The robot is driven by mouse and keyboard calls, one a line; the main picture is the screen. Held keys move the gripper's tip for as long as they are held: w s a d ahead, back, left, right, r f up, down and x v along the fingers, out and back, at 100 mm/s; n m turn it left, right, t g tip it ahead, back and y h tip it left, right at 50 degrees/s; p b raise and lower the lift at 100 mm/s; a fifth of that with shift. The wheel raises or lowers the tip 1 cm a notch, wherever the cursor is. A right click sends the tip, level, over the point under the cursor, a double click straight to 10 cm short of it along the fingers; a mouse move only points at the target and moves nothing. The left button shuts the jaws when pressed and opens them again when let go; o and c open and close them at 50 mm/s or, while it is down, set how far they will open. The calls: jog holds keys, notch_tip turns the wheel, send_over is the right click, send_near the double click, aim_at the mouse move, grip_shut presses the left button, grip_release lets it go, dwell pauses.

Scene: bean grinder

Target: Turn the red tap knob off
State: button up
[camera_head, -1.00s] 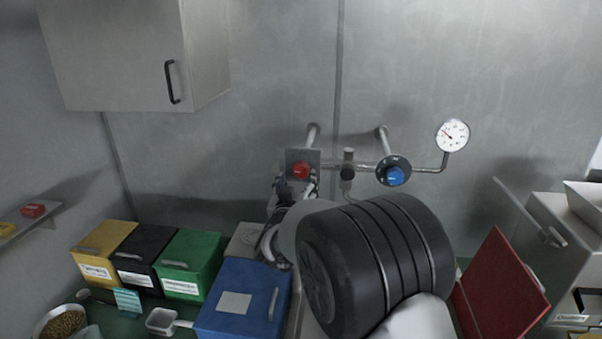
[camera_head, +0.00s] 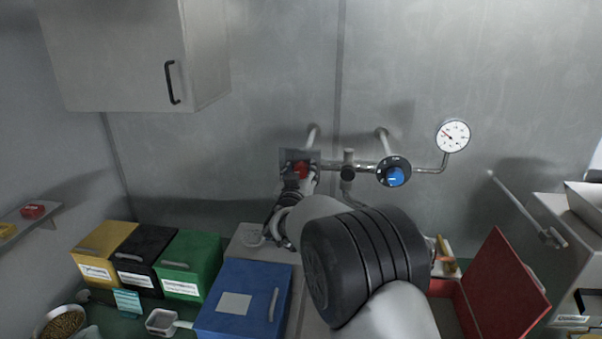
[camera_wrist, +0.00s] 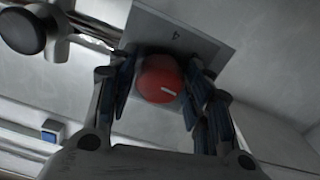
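The red tap knob (camera_head: 301,169) sits on a grey plate on the pipework of the back wall. My gripper (camera_head: 300,181) is right at it in the head view and covers part of it. In the wrist view the red knob (camera_wrist: 161,79) has a short white mark, tilted slightly. The dark fingers of my gripper (camera_wrist: 162,72) stand on either side of the knob, spread about as wide as it. Narrow gaps seem to show beside it; firm contact cannot be made out.
A blue knob (camera_head: 395,176) and a pressure gauge (camera_head: 453,136) sit to the right on the same pipe. A wall cabinet (camera_head: 125,55) hangs at upper left. Yellow, black, green and blue boxes (camera_head: 240,300) stand at lower left; an open red-lidded box (camera_head: 499,290) is at lower right.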

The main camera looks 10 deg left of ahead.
jog(key=c, duration=0.7)
jog(key=shift+o, duration=0.2)
jog(key=shift+m+b, duration=0.3)
jog(key=m+b, duration=0.4)
jog(key=m, duration=0.1)
jog(key=shift+f, duration=0.15)
jog(key=m+b, duration=0.5)
jog(key=m, duration=0.1)
jog(key=shift+m, duration=0.4)
jog(key=m+b, duration=0.3)
jog(key=m, duration=0.1)
jog(key=shift+m, duration=0.3)
jog(key=shift+r, duration=0.2)
jog(key=o, duration=1.1)
